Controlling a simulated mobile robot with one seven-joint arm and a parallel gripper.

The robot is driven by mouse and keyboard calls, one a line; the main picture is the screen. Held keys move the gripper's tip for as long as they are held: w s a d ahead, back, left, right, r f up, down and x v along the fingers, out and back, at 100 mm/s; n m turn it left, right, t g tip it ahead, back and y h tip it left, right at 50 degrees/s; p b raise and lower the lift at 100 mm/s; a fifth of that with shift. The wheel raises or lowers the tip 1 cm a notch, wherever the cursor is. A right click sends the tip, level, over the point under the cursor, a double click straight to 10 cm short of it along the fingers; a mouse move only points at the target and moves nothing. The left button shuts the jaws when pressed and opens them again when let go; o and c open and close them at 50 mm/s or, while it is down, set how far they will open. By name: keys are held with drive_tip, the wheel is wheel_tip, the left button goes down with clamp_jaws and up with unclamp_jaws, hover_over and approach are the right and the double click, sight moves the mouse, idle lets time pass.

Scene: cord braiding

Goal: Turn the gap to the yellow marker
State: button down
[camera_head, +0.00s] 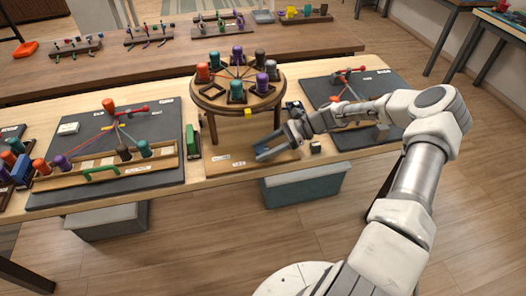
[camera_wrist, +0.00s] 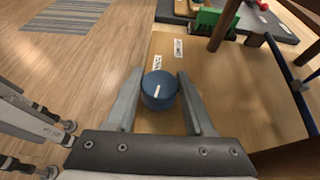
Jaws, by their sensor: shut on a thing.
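A round wooden braiding stand (camera_head: 213,98) carries several coloured bobbins with cords meeting at its middle. A small yellow marker (camera_head: 248,113) sits at its front edge. The bobbins stand around the rim; I cannot tell for certain where the gap lies. In the wrist view a blue round knob (camera_wrist: 158,92) with a white line on top stands on the wooden board. My gripper (camera_wrist: 160,85) is shut on the knob, one finger on each side. In the head view my gripper (camera_head: 268,153) is low in front of the stand, and the knob is hard to make out.
Two small white labels lie by the knob, one of them near it (camera_wrist: 157,62). A green block (camera_head: 193,142) stands left of the stand. Dark boards with cords lie at left (camera_head: 160,130) and right (camera_head: 370,92). Stand legs (camera_wrist: 225,22) are close to my gripper.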

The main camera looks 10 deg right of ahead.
drive_tip(key=shift+f+n+g+h+b, duration=0.1)
drive_tip(key=shift+n+g+h+b, duration=0.5)
drive_tip(key=shift+n+g+b, duration=1.35)
drive_tip(key=shift+n+g+p, duration=0.45)
drive_tip(key=shift+g+p, duration=0.1)
drive_tip(key=shift+g, duration=0.2)
drive_tip(key=shift+c, duration=1.3)
unclamp_jaws()
